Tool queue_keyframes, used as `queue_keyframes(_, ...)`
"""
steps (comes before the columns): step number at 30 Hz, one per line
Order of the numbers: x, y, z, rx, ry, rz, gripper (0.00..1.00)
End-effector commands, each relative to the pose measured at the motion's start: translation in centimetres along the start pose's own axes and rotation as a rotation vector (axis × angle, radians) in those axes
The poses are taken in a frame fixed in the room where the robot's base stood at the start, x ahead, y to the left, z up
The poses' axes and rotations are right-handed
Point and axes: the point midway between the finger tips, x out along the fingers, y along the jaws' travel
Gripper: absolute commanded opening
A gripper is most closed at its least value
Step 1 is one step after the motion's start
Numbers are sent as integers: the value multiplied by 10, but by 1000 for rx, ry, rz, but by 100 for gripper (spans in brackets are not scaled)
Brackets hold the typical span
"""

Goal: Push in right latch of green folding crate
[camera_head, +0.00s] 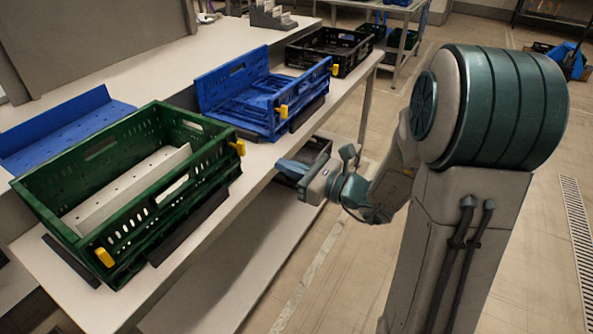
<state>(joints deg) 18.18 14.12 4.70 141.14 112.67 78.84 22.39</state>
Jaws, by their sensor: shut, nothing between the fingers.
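The green folding crate (140,207) stands open on the white table at the left, with its walls up. Its right latch (238,147) is a yellow tab at the near right corner. It appears to stick out from the corner. The left latch (104,257), also yellow, is at the near left corner. My gripper (284,169) is to the right of the crate, off the table's front edge and apart from both latches. It is shut and empty; its fingertips are small and hard to make out.
A blue crate (262,118) with yellow latches and low or partly folded walls stands behind the green crate. A black crate (345,45) is farther back. A blue panel (75,130) lies at the left. Dark strips (190,226) line the table's front. A dark crate sits under the table.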

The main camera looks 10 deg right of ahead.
Motion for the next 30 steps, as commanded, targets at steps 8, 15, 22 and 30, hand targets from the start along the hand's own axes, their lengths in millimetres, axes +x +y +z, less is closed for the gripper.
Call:
queue_keyframes(8, 59, 1, 0, -1, 0, 4, 0)
queue_keyframes(15, 86, 1, 0, -2, 0, 2, 0)
queue_keyframes(22, 90, 1, 0, -2, 1, 2, 0)
queue_keyframes(30, 90, -1, 0, -2, 1, -3, 0)
